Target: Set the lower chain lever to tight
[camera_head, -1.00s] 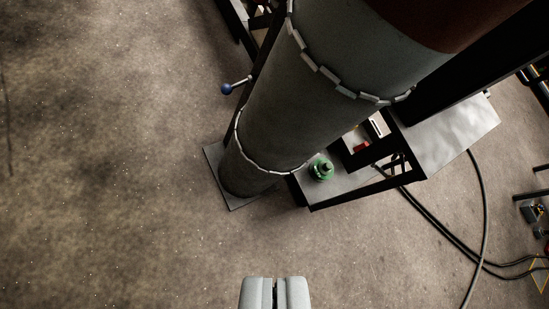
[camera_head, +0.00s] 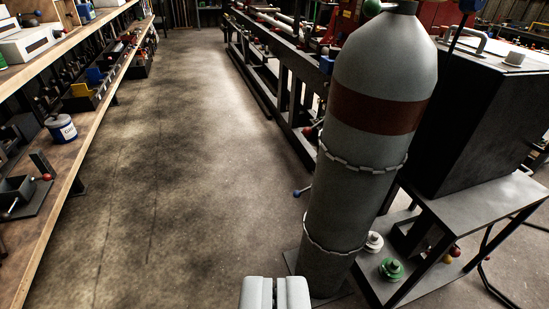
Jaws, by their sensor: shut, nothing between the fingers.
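A tall grey gas cylinder (camera_head: 345,205) with a dark red band stands upright right of the middle. An upper chain (camera_head: 362,168) and a lower chain (camera_head: 332,250) run around it. A lever with a blue ball knob (camera_head: 297,193) sticks out to the left of the cylinder, between the two chain heights. I cannot tell which chain it belongs to. My gripper (camera_head: 276,290) is shut and empty at the bottom edge, in front of the cylinder's foot and apart from the lever in the picture.
A black machine cabinet and a grey low table (camera_head: 480,208) stand right of the cylinder, with a green knob (camera_head: 391,269) at its front. A long machine frame (camera_head: 285,85) runs behind. Wooden shelves (camera_head: 75,150) line the left. The floor aisle (camera_head: 190,160) between is clear.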

